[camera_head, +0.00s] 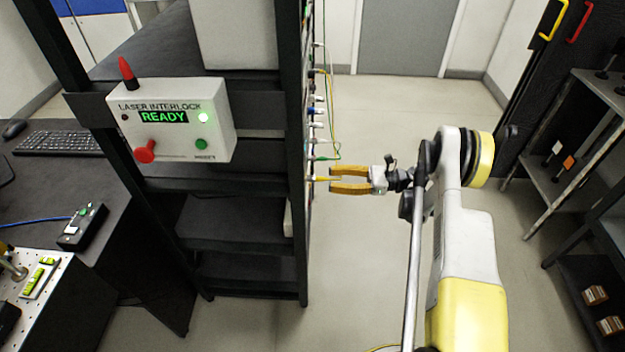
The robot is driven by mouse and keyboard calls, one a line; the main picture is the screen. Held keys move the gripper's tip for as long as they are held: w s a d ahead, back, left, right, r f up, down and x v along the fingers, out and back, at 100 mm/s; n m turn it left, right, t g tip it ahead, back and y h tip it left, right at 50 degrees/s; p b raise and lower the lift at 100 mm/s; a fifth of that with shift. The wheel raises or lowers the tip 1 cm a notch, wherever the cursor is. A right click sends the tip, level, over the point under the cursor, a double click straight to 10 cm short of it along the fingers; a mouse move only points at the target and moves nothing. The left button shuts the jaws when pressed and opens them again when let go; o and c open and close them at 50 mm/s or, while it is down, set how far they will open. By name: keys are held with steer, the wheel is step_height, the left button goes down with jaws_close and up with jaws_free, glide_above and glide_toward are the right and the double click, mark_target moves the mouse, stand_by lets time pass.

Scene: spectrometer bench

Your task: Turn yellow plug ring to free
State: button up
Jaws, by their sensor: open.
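The yellow plug (322,178) sticks out from the side panel of the black rack, low in a column of several coloured plugs. My gripper (334,180) has orange-brown fingers that point left at the rack. The fingers are apart, one above the other, and the yellow plug with its thin cable lies at the gap between their tips. I cannot tell whether either finger touches it. The plug's ring is too small to make out, so its turned position cannot be read.
A green plug (315,158) with a green cable sits just above the yellow one, close to the upper finger. The black rack post (297,225) stands left of the gripper. A laser interlock box (172,130) reads READY. Open floor (360,265) lies below the gripper.

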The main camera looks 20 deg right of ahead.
mark_target(315, 178)
steer(key=b+x, duration=0.1)
steer(key=x, duration=0.5)
steer(key=shift+w+a+b, duration=0.1)
steer(key=shift+a+b, duration=0.2)
steer(key=shift+b, duration=0.05)
jaws_close()
